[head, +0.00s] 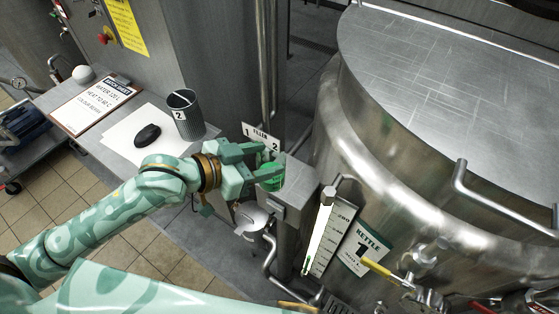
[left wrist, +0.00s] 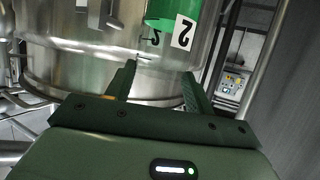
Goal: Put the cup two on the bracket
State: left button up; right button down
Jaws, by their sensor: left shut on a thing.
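A green cup (head: 270,177) is in my left gripper (head: 268,163), whose fingers are shut on it. In the left wrist view the green cup (left wrist: 172,12) shows at the top, cut off by the frame, with a white label reading 2. The cup is close to a grey metal stand (head: 292,190), beside a sign (head: 261,137) reading FILLER 1 2. I cannot tell which part is the bracket, or whether the cup touches it; my gripper hides part of this spot.
The big steel kettle (head: 440,110) fills the right side. A sight gauge (head: 319,235) and pipes stand close to the stand.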

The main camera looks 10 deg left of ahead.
aim_at(276, 153)
pick_arm(q)
jog(key=w+f, duration=0.2)
jog(key=w+d+f, duration=0.1)
jog(key=w+f, duration=0.3)
jog(key=w, duration=0.1)
jog(key=shift+d+b, duration=0.25)
jog(key=shift+b, duration=0.1)
jog(key=shift+w+f, duration=0.2)
jog(key=shift+f, duration=0.1)
jog(key=f, duration=0.3)
jog(key=shift+w+d+f, duration=0.1)
jog(key=shift+w+f, duration=0.2)
jog(key=shift+f, duration=0.1)
